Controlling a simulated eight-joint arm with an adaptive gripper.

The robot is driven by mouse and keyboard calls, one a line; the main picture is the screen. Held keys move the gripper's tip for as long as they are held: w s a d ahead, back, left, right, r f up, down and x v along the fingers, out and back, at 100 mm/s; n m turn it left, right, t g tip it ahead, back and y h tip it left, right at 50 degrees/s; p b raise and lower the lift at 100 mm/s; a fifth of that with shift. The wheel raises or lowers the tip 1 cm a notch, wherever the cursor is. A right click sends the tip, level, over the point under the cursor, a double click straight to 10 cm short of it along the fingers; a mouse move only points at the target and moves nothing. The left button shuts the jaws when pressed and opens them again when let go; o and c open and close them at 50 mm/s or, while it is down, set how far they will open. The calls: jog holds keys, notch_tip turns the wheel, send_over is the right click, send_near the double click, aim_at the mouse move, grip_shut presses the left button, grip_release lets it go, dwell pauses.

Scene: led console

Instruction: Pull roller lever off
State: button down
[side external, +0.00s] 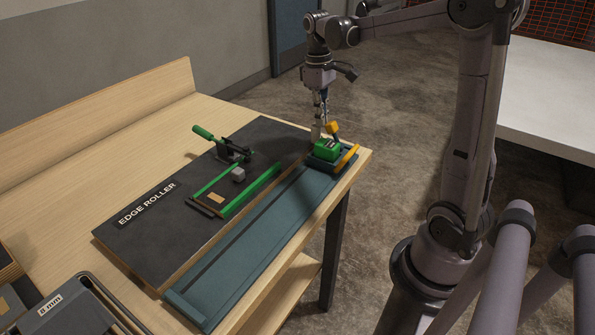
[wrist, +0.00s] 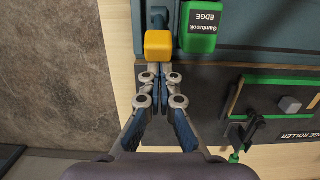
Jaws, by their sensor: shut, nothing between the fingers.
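The roller lever has a yellow-orange knob (side external: 332,127) and stands at the green roller head (side external: 325,150), at the far right end of the teal rail. In the wrist view the knob (wrist: 158,44) lies just beyond my fingertips, left of the green head (wrist: 199,42) labelled "Gambrook EDGE". My gripper (side external: 317,133) points down beside the lever and the head. In the wrist view my gripper (wrist: 160,70) is shut with its fingertips together and nothing held. The tips are very close to the knob; I cannot tell if they touch it.
The teal rail (side external: 235,247) runs along the table's front edge beside the dark "EDGE ROLLER" board (side external: 130,238). A green-handled clamp (side external: 205,133) and green-edged frame stand on the board. An orange curved bar (side external: 348,157) sits at the rail's end. The wooden table (side external: 110,150) is clear behind.

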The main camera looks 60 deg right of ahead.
aim_at(330, 123)
jog(key=shift+s+r+t, duration=0.15)
jog(key=shift+s+t, duration=0.1)
jog(key=shift+t, duration=0.05)
jog(key=s+t, duration=0.1)
jog(key=s+r+t, duration=0.1)
jog(key=t, duration=0.1)
jog(key=shift+s, duration=0.25)
jog(key=s+t, duration=0.1)
jog(key=t, duration=0.1)
jog(key=s+t, duration=0.1)
jog(key=shift+s+r, duration=0.25)
jog(key=shift+s, duration=0.1)
jog(key=shift+w, duration=0.2)
jog(key=shift+r, duration=0.1)
jog(key=shift+r, duration=0.7)
